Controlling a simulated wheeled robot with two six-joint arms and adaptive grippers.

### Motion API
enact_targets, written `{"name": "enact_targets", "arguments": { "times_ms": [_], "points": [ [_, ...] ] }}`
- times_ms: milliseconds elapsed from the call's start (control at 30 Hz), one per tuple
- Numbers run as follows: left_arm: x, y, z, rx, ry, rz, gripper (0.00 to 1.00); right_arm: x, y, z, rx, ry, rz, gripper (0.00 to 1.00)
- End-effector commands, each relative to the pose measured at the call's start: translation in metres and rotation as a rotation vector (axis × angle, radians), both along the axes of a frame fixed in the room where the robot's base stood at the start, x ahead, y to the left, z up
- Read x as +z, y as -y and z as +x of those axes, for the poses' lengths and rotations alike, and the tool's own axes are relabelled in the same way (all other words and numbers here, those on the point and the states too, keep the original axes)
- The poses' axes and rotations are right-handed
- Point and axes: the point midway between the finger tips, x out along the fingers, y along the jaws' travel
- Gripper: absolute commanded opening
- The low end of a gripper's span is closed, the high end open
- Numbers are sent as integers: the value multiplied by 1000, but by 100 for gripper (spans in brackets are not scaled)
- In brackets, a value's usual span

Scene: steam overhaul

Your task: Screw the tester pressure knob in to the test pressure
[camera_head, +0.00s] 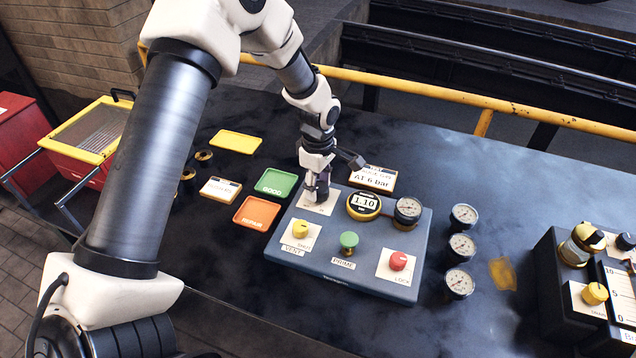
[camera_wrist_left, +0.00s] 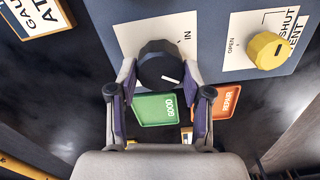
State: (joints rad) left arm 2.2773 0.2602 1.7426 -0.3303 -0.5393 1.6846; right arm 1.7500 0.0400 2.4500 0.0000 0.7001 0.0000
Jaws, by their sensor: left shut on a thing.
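The tester (camera_head: 340,277) is a blue-grey box on the dark bench in the head view. Its black pressure knob (camera_wrist_left: 160,66) has a white pointer line and stands on a plate marked "IN" in the left wrist view. My left gripper (camera_wrist_left: 160,84) is shut on this knob, one finger on each side. In the head view the left gripper (camera_head: 318,190) comes down from above at the tester's back left corner and mostly hides the knob. The round display (camera_head: 364,203) reads 1.10. A dial gauge (camera_head: 408,209) stands right of it. My right gripper is not in view.
The tester also carries a yellow vent knob (camera_head: 300,229), a green prime knob (camera_head: 348,241) and a red lock knob (camera_head: 398,260). Green (camera_head: 276,182) and orange (camera_head: 256,213) trays lie left. Several loose gauges (camera_head: 461,246) lie right. A sign (camera_head: 373,178) says "AT 6 bar".

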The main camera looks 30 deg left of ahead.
Motion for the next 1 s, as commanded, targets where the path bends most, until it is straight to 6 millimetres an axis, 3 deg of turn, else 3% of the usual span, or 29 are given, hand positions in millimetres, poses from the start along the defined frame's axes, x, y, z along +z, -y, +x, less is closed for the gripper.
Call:
{"name": "enact_targets", "arguments": {
  "times_ms": [267,1000],
  "points": [
    [-1,0,-2,-163,-10,-1,14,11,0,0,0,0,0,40],
    [-2,1,-1,-856,-12,-2,14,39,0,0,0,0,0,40]
  ]
}}
